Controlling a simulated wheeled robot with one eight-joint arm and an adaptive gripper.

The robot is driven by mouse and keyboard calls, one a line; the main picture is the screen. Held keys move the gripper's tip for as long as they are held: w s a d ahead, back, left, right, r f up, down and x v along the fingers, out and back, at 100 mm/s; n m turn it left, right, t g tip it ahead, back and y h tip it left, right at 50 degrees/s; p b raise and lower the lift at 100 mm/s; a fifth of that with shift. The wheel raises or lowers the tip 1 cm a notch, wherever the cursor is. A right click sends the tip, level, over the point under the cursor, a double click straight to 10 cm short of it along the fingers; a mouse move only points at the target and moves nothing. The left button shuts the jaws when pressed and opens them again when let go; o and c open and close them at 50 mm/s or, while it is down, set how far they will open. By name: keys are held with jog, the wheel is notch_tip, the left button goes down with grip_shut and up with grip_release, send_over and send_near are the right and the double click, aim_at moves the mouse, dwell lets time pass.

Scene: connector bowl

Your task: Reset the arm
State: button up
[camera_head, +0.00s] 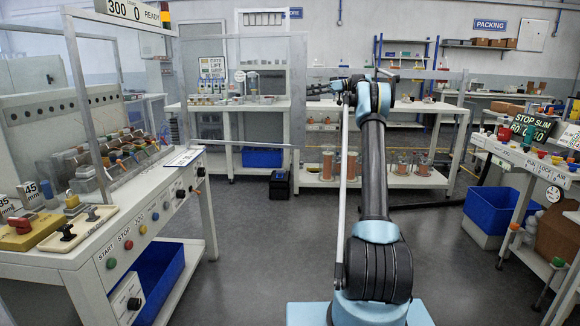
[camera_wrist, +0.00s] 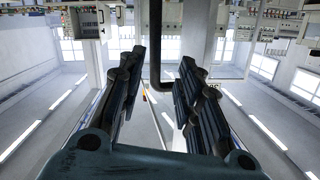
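My arm (camera_head: 374,165) rises from my base in the lower middle of the head view and is raised, with bare floor around its lower part. Its far end bends to the left at the height of the back benches. My gripper (camera_head: 318,88) shows small and dark there, in front of the back shelving. In the wrist view my gripper (camera_wrist: 160,85) has its two dark fingers well apart, with nothing between them. The wrist view looks past the fingers at a pale room with windows and light strips. No object touches the gripper.
A control bench (camera_head: 88,242) with connectors and buttons stands at left. A clear panel frame (camera_head: 240,105) and a workbench (camera_head: 232,108) stand behind. A right bench (camera_head: 528,158) holds small bowls, with a blue bin (camera_head: 490,212) beside it.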

jog(key=s+a+f+m+t+h, duration=0.1)
jog(key=s+f+m+h, duration=0.15)
jog(key=s, duration=1.05)
jog(key=s+f+m+h, duration=0.1)
jog(key=s+m+h, duration=0.3)
jog(key=s, duration=0.8)
jog(key=s+a+f+m+t+h, duration=0.1)
jog(key=s+f+m+h, duration=0.15)
jog(key=s, duration=1.05)
jog(key=s+d+f+m+h, duration=0.2)
jog(key=s+d+f, duration=0.1)
jog(key=s+f, duration=0.7)
jog(key=s+d+f+m+h, duration=0.2)
jog(key=s+d+f+h, duration=0.1)
jog(key=s+f, duration=0.7)
jog(key=s+d+f+m+h, duration=0.2)
jog(key=s+d+f, duration=0.1)
jog(key=s+f, duration=0.7)
jog(key=s, duration=0.4)
jog(key=shift+s, duration=0.4)
jog(key=shift+d, duration=0.2)
